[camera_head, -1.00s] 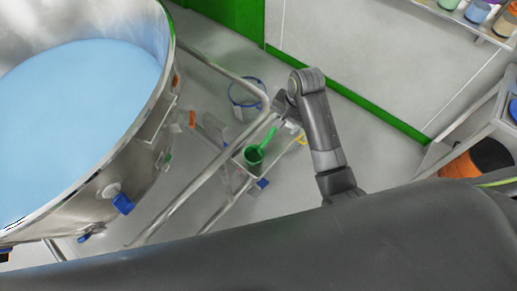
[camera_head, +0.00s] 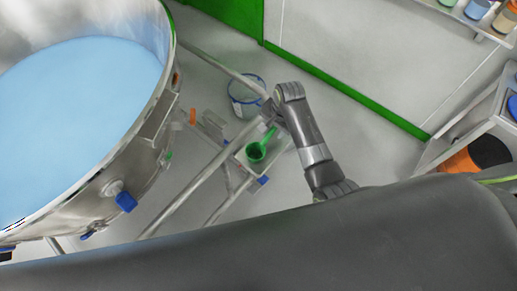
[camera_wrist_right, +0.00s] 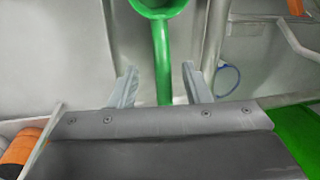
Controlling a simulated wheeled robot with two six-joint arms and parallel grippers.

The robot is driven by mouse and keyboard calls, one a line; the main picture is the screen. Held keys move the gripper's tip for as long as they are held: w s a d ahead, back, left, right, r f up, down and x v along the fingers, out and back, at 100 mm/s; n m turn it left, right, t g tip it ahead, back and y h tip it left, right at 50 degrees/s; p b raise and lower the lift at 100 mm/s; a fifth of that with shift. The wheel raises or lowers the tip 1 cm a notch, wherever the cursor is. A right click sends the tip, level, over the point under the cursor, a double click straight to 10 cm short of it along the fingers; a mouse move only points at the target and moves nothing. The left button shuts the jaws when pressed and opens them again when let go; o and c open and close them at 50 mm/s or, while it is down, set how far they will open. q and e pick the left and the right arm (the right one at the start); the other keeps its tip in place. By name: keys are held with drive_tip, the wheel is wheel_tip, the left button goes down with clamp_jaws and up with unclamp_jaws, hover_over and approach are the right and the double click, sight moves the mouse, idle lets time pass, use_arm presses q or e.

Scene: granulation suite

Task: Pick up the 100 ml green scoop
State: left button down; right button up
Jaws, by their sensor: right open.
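The green scoop (camera_head: 256,151) lies on a small light shelf beside the big steel vessel, its cup toward the lower left and its handle up to the right. In the right wrist view the scoop's handle (camera_wrist_right: 162,60) runs down between the two fingers, with the cup at the top edge. My right gripper (camera_wrist_right: 160,85) is open, one finger on each side of the handle, with gaps on both sides. In the head view my right gripper (camera_head: 272,118) is over the handle's end and hides part of it. My left gripper is not in view.
The steel vessel (camera_head: 115,180) with light blue contents fills the left. Steel rails (camera_head: 190,188) run beside the shelf (camera_head: 278,150). A blue-rimmed clear container (camera_head: 246,95) is behind it. An orange drum (camera_head: 478,155) stands at right. The floor (camera_head: 350,140) right of my arm is clear.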

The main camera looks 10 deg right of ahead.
sight(272, 131)
drive_tip(key=shift+w+a+f, duration=0.15)
drive_tip(key=shift+f, duration=0.7)
drive_tip(key=shift+w+a+f, duration=0.15)
drive_tip(key=shift+f, duration=0.75)
drive_tip(key=shift+w+a+f, duration=0.15)
drive_tip(key=shift+f, duration=0.7)
clamp_jaws()
